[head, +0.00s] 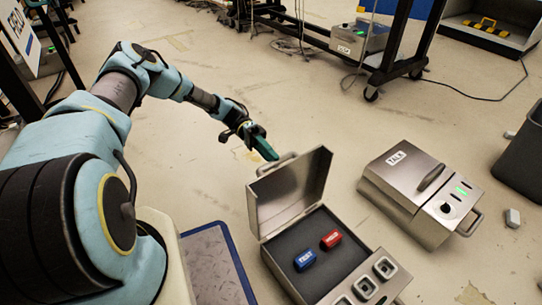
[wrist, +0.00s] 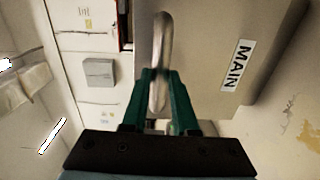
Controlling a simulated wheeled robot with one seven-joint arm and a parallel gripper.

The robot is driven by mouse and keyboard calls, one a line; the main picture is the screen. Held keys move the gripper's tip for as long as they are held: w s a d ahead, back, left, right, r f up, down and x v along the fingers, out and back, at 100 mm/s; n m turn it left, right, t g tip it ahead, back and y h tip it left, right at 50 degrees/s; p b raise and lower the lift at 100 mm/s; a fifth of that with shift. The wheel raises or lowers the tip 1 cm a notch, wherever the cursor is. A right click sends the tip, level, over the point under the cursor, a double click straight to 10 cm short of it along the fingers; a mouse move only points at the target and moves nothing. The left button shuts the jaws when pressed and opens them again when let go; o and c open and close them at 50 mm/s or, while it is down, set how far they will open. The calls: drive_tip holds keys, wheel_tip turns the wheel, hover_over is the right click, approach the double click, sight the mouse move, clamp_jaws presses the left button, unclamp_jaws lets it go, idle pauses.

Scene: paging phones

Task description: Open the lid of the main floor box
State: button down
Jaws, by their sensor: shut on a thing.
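The main floor box (head: 268,262) is a metal case on the floor at the lower middle of the head view. Its lid (head: 291,190) stands raised, tilted up from the box, so the dark inside shows. My gripper (head: 268,152) is at the lid's top edge. In the wrist view, the green fingers of my gripper (wrist: 167,95) are shut on the lid's metal handle (wrist: 163,35). The lid's face (wrist: 205,60) with the MAIN label (wrist: 236,66) fills the upper right there. A blue block (head: 305,260) and a red block (head: 331,240) lie inside the box.
Square sockets (head: 365,288) line the box's right side. A closed TALK box (head: 405,180) stands to the right, beside a dark bin (head: 520,160). A blue-edged mat (head: 213,265) lies left of the main box. Open floor lies behind it.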

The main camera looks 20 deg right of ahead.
drive_tip(key=shift+s+a+f, duration=0.1)
drive_tip(key=shift+s+f, duration=0.15)
drive_tip(key=shift+f, duration=0.4)
drive_tip(key=c, duration=1.1)
unclamp_jaws()
drive_tip(key=o, duration=0.4)
drive_tip(key=shift+r, duration=0.15)
drive_tip(key=shift+w+r, duration=0.1)
drive_tip(key=v, duration=1)
drive_tip(key=shift+w, duration=0.35)
